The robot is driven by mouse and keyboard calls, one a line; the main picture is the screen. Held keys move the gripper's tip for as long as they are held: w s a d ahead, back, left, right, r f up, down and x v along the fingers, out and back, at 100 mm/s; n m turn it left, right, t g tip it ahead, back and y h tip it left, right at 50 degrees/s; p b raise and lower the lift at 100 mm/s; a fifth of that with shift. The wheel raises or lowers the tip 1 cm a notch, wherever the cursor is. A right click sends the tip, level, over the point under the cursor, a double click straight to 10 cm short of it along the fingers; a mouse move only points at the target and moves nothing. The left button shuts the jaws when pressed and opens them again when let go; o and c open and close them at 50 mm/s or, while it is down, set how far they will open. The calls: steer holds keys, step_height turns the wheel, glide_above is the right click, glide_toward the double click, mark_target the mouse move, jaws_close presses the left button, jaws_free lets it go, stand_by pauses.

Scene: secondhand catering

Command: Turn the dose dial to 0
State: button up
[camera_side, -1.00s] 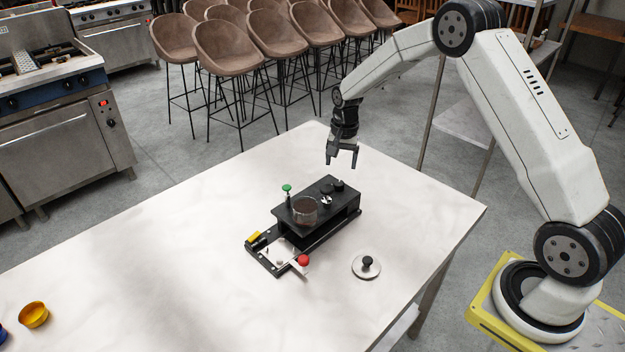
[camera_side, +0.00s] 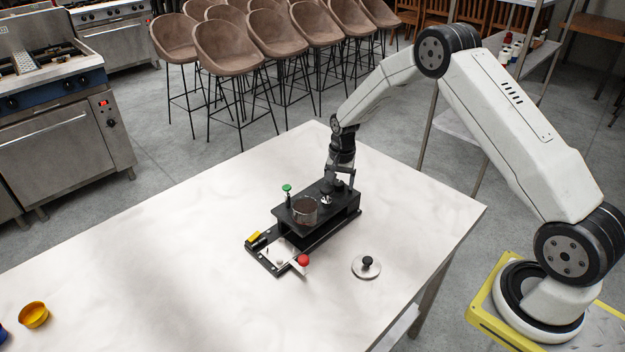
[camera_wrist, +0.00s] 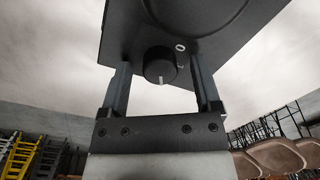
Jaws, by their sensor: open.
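The dose dial (camera_wrist: 158,62) is a round black knob on the black machine (camera_side: 340,214). In the wrist view it sits between the two fingers of my gripper (camera_side: 340,182), with a visible gap on each side. Its white pointer line faces the bottom of the picture. A white 0 mark (camera_wrist: 180,47) is printed at its upper right, so the pointer is not on it. My gripper is open, pointing down at the far end of the machine. In the side view it hides most of this dial.
A glass-like cup (camera_side: 304,212) and a green-topped post (camera_side: 287,190) stand on the machine. A red knob (camera_side: 303,260) is at its front. A round lid (camera_side: 366,266) lies to the right on the white table (camera_side: 170,260), largely clear at left.

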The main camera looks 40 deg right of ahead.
jaws_close()
steer(key=shift+n, duration=0.4)
steer(key=n, duration=1.1)
steer(key=shift+w, duration=0.1)
steer(key=n, duration=0.6)
steer(key=shift+r+n+g, duration=0.1)
steer(key=shift+n+g, duration=0.2)
steer(key=shift+n, duration=0.1)
steer(key=n, duration=0.5)
steer(key=shift+n, duration=0.3)
